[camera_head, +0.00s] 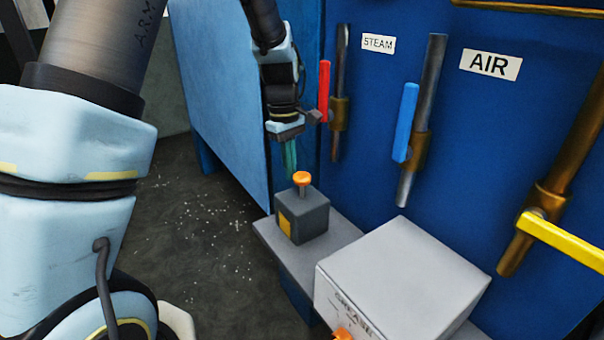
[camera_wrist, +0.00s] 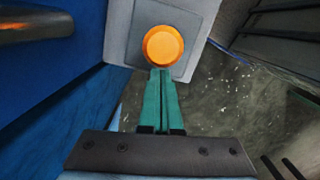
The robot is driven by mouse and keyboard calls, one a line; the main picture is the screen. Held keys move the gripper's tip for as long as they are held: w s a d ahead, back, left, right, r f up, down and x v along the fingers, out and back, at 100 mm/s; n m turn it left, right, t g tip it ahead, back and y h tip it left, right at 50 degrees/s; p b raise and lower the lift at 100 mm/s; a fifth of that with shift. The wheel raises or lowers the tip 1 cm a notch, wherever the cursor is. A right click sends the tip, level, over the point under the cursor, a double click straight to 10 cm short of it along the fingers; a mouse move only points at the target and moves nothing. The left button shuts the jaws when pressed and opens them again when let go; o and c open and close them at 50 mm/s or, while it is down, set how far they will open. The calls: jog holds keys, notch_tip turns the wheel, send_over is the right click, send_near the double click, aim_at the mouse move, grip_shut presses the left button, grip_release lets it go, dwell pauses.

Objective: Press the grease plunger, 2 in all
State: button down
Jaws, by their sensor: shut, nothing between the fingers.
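An orange round plunger knob (camera_head: 302,178) tops a small dark grey box (camera_head: 312,218) with a yellow patch on its side. My gripper (camera_head: 290,174) points down beside and slightly above the knob, its teal fingers together and empty. In the wrist view the knob (camera_wrist: 164,46) lies just beyond the fingertips (camera_wrist: 160,72); whether they touch it I cannot tell. A larger light grey box (camera_head: 400,268) is lettered GREASE on its front. Another orange part (camera_head: 342,334) shows at its lower edge, mostly cut off by the frame.
Both boxes are on a grey ledge (camera_head: 272,240) against a blue panel. A red-handled valve (camera_head: 324,90) stands very close to my wrist, by the STEAM sign. A blue handle (camera_head: 406,122) and a yellow handle (camera_head: 565,240) are farther right. Speckled floor lies open at left.

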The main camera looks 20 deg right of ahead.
notch_tip(320, 180, up, 11)
jog(key=w+b, duration=0.1)
jog(key=b, duration=0.1)
jog(key=shift+a+f, duration=0.15)
dwell(0.4)
jog(key=a+f+m+t, duration=0.1)
jog(key=a+f, duration=0.2)
jog(key=a, duration=0.6)
jog(key=a+f+m, duration=0.1)
jog(key=a+f, duration=0.1)
jog(key=a, duration=0.6)
jog(key=s+a+f+m+t, duration=0.1)
jog(key=s+a+f, duration=0.1)
jog(key=a, duration=0.4)
jog(key=s+a+f+m, duration=0.2)
jog(key=s+a, duration=0.3)
jog(key=a, duration=0.1)
jog(key=shift+f+t, duration=0.35)
jog(key=shift+t, duration=0.05)
